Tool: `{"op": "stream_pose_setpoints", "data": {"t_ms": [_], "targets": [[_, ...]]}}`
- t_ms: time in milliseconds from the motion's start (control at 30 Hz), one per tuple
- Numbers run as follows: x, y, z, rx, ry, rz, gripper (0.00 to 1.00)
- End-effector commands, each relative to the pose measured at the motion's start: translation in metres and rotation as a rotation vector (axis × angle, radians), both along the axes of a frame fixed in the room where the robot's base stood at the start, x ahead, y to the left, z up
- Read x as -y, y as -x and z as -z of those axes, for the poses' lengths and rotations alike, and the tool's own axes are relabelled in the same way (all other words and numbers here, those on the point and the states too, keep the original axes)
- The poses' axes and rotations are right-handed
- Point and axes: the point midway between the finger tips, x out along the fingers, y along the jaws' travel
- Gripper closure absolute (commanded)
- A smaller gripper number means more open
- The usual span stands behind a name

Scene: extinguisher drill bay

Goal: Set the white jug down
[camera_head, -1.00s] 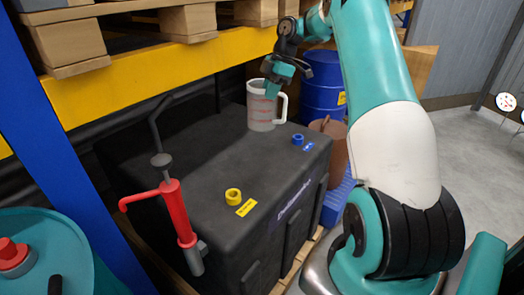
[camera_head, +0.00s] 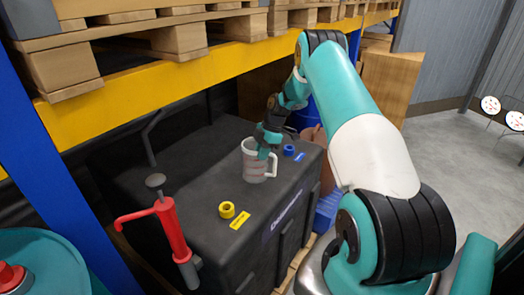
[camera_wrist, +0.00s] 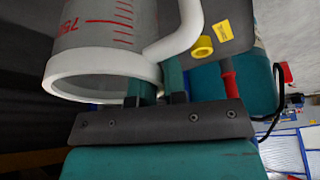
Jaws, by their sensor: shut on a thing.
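The white jug (camera_head: 254,166) is translucent with red markings and looks upright at the black tank's top. I cannot tell whether its base touches the tank. My gripper (camera_head: 266,150) is shut on it at the rim, near the handle. In the wrist view, the jug (camera_wrist: 100,35) fills the upper left, with its thick white rim close to my fingers (camera_wrist: 157,92) and its handle curving to the right. The black tank (camera_head: 190,165) has a broad flat top.
A yellow ring fitting (camera_head: 227,210) and a blue one (camera_head: 289,150) stand on the tank near the jug. A red hand pump (camera_head: 172,228) rises at the front left. A yellow shelf beam (camera_head: 190,72) with pallets runs above the tank. The tank top left of the jug looks clear.

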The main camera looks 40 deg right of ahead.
Motion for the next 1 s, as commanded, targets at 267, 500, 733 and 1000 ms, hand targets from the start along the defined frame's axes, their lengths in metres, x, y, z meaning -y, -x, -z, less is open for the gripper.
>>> {"op": "stream_pose_setpoints", "data": {"t_ms": [267,500,733,1000], "targets": [[0.000,0.001,0.002,-0.003,-0.001,0.001,0.62],[0.000,0.001,0.001,-0.002,-0.001,0.001,0.62],[0.009,0.002,-0.017,0.002,0.003,0.002,0.62],[0.030,0.009,-0.072,0.001,0.003,0.003,0.62]]}}
